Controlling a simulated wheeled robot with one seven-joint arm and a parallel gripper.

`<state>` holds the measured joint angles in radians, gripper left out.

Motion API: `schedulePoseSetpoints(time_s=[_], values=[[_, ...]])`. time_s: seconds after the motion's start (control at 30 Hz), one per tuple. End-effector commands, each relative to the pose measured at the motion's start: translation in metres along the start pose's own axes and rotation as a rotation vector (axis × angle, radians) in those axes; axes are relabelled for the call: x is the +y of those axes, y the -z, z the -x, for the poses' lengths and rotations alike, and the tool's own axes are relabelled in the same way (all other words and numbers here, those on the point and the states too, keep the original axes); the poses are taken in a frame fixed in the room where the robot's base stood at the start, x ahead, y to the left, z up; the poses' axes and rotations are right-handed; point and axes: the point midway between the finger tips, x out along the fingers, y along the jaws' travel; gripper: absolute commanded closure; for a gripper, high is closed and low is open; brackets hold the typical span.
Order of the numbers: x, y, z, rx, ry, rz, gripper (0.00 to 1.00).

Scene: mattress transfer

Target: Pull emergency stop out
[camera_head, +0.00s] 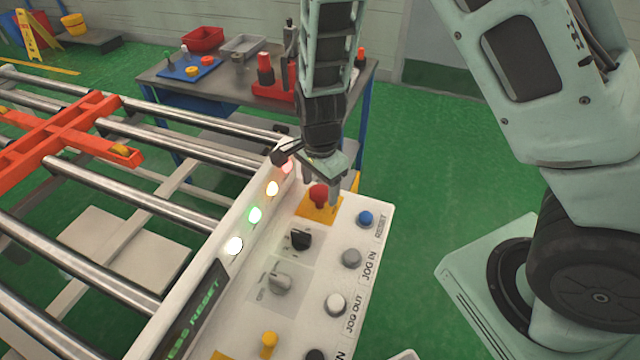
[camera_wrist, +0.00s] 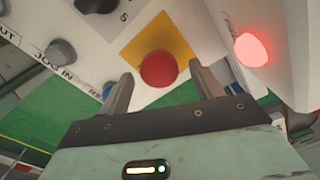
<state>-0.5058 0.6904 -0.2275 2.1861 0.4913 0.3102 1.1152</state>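The emergency stop is a red mushroom button (camera_head: 319,194) on a yellow square plate (camera_head: 314,211), at the far end of the white control panel (camera_head: 372,251). In the wrist view the red button (camera_wrist: 158,69) and its yellow plate (camera_wrist: 178,38) lie just beyond my fingertips. My gripper (camera_head: 322,185) is above the button, pointing down at the panel. In the wrist view my gripper (camera_wrist: 160,76) is open, with one finger on each side of the button. I cannot tell whether either finger touches it.
Beside the button are a blue reset button (camera_head: 366,218), a black rotary knob (camera_head: 300,239) and a grey jog-in button (camera_head: 351,257). A lit indicator strip (camera_head: 255,215) runs along the panel's raised edge. A roller conveyor (camera_head: 110,215) lies left; a tool table (camera_head: 225,80) stands behind.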

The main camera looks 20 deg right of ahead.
Motion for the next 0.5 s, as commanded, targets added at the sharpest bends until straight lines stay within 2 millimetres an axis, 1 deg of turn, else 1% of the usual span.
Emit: schedulePoseSetpoints(time_s=[0.17, 0.27, 0.37, 0.47, 0.5], values=[[0.001, 0.000, -0.001, 0.000, -0.001, 0.000, 0.35], [0.000, 0.000, 0.003, 0.000, -0.001, 0.001, 0.35], [-0.001, 0.000, 0.013, 0.001, 0.002, 0.002, 0.35], [0.000, -0.001, 0.031, 0.000, 0.004, 0.002, 0.35], [-0.001, -0.001, 0.041, 0.000, 0.005, 0.003, 0.35]])
